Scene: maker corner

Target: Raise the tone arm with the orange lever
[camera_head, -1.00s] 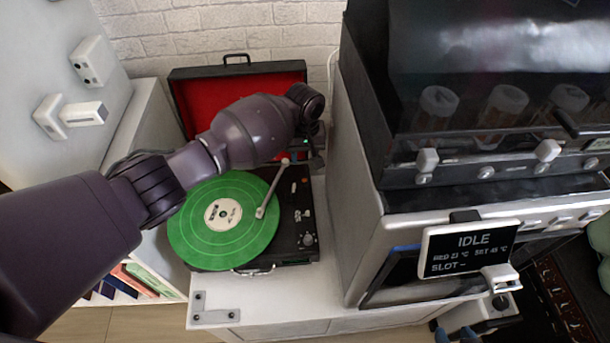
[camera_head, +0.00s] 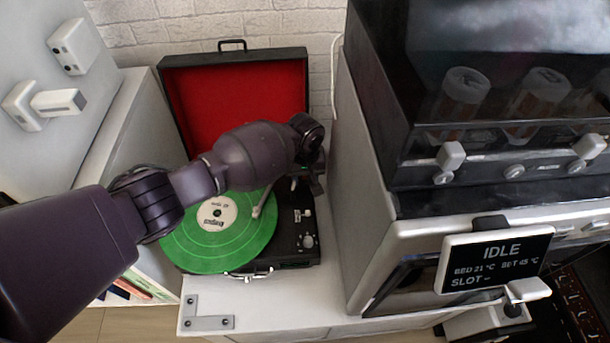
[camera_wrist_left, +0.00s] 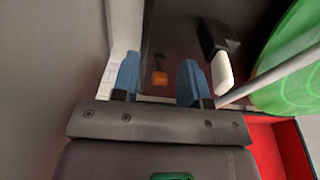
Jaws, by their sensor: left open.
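The record player (camera_head: 290,257) stands open on a white cabinet, with a green record (camera_head: 232,246) on it. The pale tone arm (camera_head: 265,199) reaches over the record in the head view. It also shows at the right of the left wrist view (camera_wrist_left: 272,80). The small orange lever (camera_wrist_left: 160,78) shows in the left wrist view, between my left gripper's blue fingers as seen there. My left gripper (camera_wrist_left: 159,70) is open; contact with the lever cannot be told. In the head view my left arm hides the lever. My right gripper is out of view.
The raised red-lined lid (camera_head: 235,100) stands behind the deck. A large grey-and-black machine (camera_head: 365,180) with an IDLE screen (camera_head: 497,262) stands close on the right. A white shelf unit (camera_head: 110,140) is at the left. The cabinet top is clear in front.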

